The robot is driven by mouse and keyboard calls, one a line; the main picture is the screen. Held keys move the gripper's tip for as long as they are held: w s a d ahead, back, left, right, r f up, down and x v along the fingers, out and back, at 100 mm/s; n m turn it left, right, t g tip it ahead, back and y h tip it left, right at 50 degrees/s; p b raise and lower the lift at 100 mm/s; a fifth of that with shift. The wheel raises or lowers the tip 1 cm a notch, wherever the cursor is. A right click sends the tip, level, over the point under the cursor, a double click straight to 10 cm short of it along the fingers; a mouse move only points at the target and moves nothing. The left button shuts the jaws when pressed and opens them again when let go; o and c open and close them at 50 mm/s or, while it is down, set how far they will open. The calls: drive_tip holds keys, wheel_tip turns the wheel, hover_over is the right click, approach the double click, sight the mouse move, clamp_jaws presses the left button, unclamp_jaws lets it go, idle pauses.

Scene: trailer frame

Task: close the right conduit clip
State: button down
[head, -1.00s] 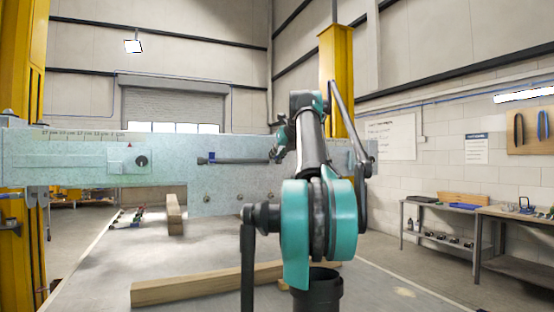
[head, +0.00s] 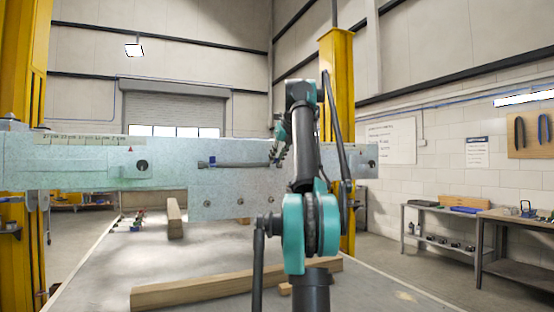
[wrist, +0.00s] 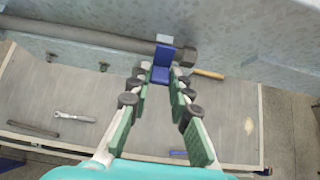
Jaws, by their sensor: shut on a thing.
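The grey conduit (wrist: 100,36) runs along the pale trailer frame (head: 100,170). In the head view, the conduit (head: 240,163) carries a small blue left clip (head: 212,160) near its left end. The right clip is hidden there behind my arm. In the wrist view, the blue right clip (wrist: 161,63) is at the conduit near its dark end fitting. My gripper (wrist: 161,74) has its green-padded fingers on either side of it, shut on its blue part. Whether the clip is latched cannot be told. In the head view, my gripper (head: 277,153) is at the conduit's right end, partly hidden.
Timber blocks (head: 205,285) lie on the bench top (head: 100,275) below the frame. Tools, including a wrench (wrist: 75,117), lie there in the wrist view. Yellow posts (head: 338,90) stand at both sides. Side tables (head: 430,213) are at the right wall.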

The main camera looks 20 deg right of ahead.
drive_tip(key=shift+w+r, duration=0.1)
idle(0.7)
drive_tip(key=c, duration=1.4)
unclamp_jaws()
drive_tip(key=shift+s+f+t, duration=0.2)
drive_tip(key=shift+f+t, duration=0.05)
drive_tip(key=shift+t, duration=0.15)
drive_tip(key=shift+s+f+t, duration=0.25)
drive_tip(key=shift+f+t, duration=0.25)
drive_tip(key=shift+t, duration=0.7)
drive_tip(key=shift+f+t, duration=0.35)
drive_tip(key=shift+t, duration=0.55)
drive_tip(key=shift+f+t, duration=0.35)
drive_tip(key=shift+t, duration=0.55)
drive_tip(key=shift+f+t, duration=0.35)
drive_tip(key=shift+t, duration=0.55)
drive_tip(key=s, duration=1.7)
drive_tip(key=shift+s+d, duration=0.2)
drive_tip(key=shift+d, duration=0.1)
drive_tip(key=shift+r, duration=0.1)
